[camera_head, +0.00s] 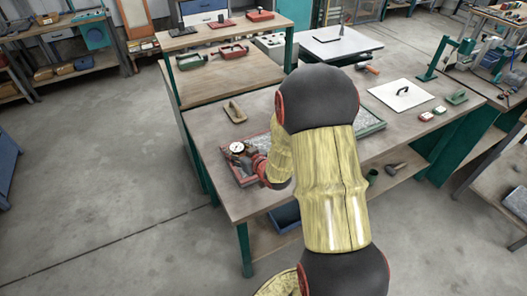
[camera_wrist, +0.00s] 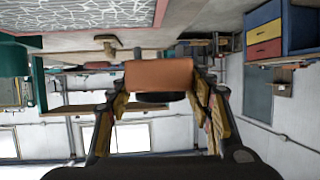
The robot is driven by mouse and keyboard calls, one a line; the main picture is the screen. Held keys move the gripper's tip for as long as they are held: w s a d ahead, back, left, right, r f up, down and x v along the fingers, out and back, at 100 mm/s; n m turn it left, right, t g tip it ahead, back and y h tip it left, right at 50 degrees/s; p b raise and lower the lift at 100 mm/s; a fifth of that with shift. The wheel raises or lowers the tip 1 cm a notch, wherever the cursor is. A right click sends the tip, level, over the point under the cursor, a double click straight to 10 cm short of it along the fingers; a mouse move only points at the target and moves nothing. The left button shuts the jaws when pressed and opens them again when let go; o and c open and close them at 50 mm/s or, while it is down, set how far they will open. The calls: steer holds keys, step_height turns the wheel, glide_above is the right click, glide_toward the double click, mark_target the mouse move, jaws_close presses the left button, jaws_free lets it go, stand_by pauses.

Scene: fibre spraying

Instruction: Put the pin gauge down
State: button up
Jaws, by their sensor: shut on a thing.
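The pin gauge (camera_head: 237,149) shows its white round dial in the head view, above the left end of a shallow tray (camera_head: 234,178) with a grey mottled filling. My gripper (camera_head: 250,158) is just to its right. In the wrist view, my gripper (camera_wrist: 160,88) has its two fingers on either side of the gauge's orange-brown body (camera_wrist: 158,74), with a dark round part beside it. It is shut on this body. The tray's patterned surface (camera_wrist: 80,16) shows at the top of the wrist view. My arm hides the tray's middle. I cannot tell whether the gauge touches the filling.
A wooden-handled float (camera_head: 235,112) lies on the bench (camera_head: 215,132) behind the tray. A white board with a handle (camera_head: 402,95) and small red-and-white boxes (camera_head: 426,115) lie to the right. The bench left of the float is bare. A hammer (camera_head: 395,168) lies on the lower shelf.

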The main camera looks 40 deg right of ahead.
steer(key=s+d+r+m+h+p, duration=0.1)
steer(key=s+d+r, duration=0.1)
steer(key=s+d, duration=0.6)
steer(key=s+d+r+h+p, duration=0.15)
steer(key=s+d, duration=0.25)
steer(key=d, duration=0.8)
steer(key=b, duration=0.4)
glide_above(265, 146)
steer(key=s+a, duration=0.3)
steer(key=s, duration=0.1)
steer(key=shift+y, duration=0.45)
step_height(265, 146, down, 8)
steer(key=shift+s+d+f, duration=0.1)
steer(key=shift+d, duration=0.05)
steer(key=shift+w+f, duration=0.2)
steer(key=shift+f, duration=0.8)
steer(key=shift+w+f, duration=0.15)
steer(key=shift+f, duration=0.85)
steer(key=shift+f+b, duration=0.2)
steer(key=shift+b, duration=0.2)
steer(key=o, duration=1.3)
steer(key=shift+o, duration=0.2)
